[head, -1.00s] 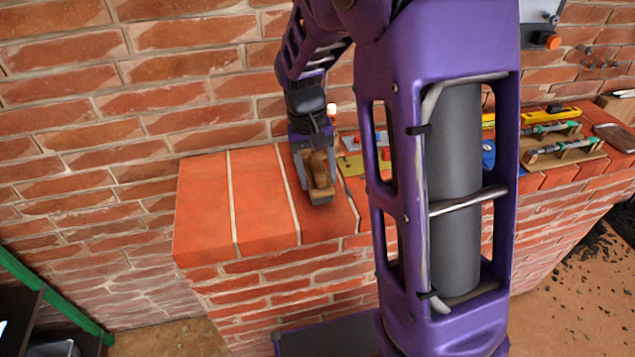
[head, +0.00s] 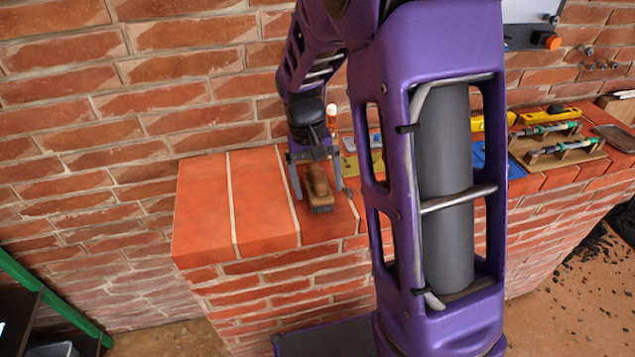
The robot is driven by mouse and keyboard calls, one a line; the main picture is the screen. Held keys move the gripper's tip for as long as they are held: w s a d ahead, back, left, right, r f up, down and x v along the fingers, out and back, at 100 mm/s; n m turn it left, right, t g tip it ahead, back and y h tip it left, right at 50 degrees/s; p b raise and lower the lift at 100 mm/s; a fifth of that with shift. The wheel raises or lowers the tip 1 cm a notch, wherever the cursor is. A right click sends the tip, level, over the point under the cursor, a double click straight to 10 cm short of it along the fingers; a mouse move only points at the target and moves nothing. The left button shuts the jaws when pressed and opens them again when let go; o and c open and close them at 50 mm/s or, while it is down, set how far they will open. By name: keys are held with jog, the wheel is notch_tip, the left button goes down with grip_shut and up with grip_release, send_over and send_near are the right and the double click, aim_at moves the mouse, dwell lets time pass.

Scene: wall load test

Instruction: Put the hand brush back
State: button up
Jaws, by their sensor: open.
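The hand brush (head: 318,187) has a brown wooden body with a dark grey edge low at its front. It appears to lie on the red brick ledge (head: 235,200), near the front edge. My gripper (head: 318,190) is above and around it, with one finger at the left of the brush and one at the right. The fingers are open and show gaps to the brush. Whether the brush rests fully on the brick is hard to tell. My arm hides part of the ledge to the right.
On the ledge to the right are a wooden rack (head: 552,152) with green-and-grey tools, a yellow spirit level (head: 550,116) and a blue item (head: 492,157). An orange-and-white item (head: 332,112) stands behind my gripper. The ledge's left part is bare.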

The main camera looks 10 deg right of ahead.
aim_at(310, 186)
notch_tip(310, 186, up, 12)
jog(key=a+p, duration=0.1)
jog(key=shift+w+a, duration=0.2)
jog(key=shift+w, duration=0.25)
